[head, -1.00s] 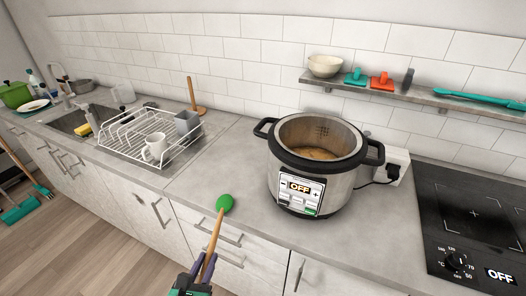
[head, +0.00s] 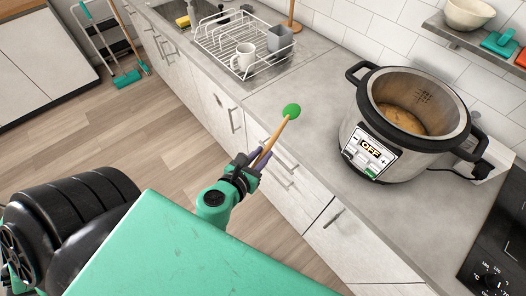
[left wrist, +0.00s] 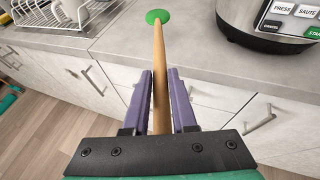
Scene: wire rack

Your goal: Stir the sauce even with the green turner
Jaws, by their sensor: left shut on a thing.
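The green turner has a round green head (head: 291,110) and a wooden handle (head: 271,140). My left gripper (head: 257,160) is shut on the handle, in front of the counter's front edge, with the green head pointing up and away. In the left wrist view the purple fingers (left wrist: 160,98) close on both sides of the handle, and the green head (left wrist: 158,16) shows beyond. The sauce (head: 402,118) lies brownish at the bottom of the open steel cooker (head: 420,152), whose display reads OFF. The turner is left of the cooker and apart from it. My right gripper is not in view.
A white wire rack (head: 222,52) with a white mug (head: 243,57) and a grey cup (head: 280,42) stands at the back left. A shelf (head: 470,38) with a bowl (head: 468,14) hangs at the upper right. A cooktop (head: 492,262) is at the right. Counter between rack and cooker is clear.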

